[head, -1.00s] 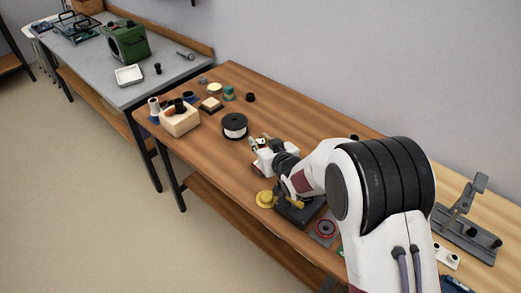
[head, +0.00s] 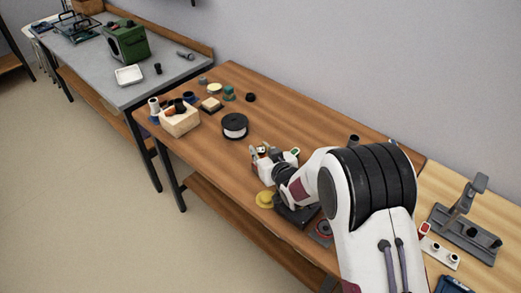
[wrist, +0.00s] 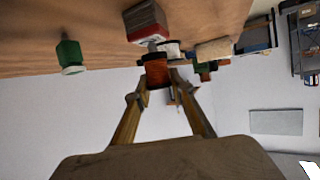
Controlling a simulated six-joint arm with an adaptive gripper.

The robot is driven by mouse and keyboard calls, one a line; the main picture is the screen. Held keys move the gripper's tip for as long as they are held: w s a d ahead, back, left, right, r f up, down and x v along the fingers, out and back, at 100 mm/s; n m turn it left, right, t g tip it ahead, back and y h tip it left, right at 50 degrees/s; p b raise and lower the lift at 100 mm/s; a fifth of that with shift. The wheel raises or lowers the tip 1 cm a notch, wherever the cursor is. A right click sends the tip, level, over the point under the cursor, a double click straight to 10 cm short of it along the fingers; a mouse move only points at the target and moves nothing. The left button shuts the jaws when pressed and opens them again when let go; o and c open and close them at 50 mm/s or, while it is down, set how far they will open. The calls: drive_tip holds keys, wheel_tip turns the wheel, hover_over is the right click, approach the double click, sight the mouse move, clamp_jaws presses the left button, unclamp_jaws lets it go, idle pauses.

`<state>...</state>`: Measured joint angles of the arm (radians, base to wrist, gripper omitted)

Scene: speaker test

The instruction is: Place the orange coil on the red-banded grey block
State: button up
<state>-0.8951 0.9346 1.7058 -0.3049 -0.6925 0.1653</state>
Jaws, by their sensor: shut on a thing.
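My gripper (wrist: 158,79) is shut on the orange coil (wrist: 156,70), a small orange-brown spool with dark ends, held between its two yellowish fingers in the wrist view. The red-banded grey block (wrist: 146,20) is just past the coil at the top of that view. In the picture the coil and block lie very close; I cannot tell whether they touch. In the head view my gripper (head: 260,150) is over the middle of the wooden bench. The coil and block are too small or hidden there to make out clearly.
A green item with a white end (wrist: 70,54) stands to the left in the wrist view. Bare wood lies behind the spool.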

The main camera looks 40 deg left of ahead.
drive_tip(key=shift+f, duration=0.15)
drive_tip(key=o, duration=1.1)
drive_tip(key=v, duration=1.2)
drive_tip(key=shift+r, duration=0.25)
drive_tip(key=shift+w, duration=0.1)
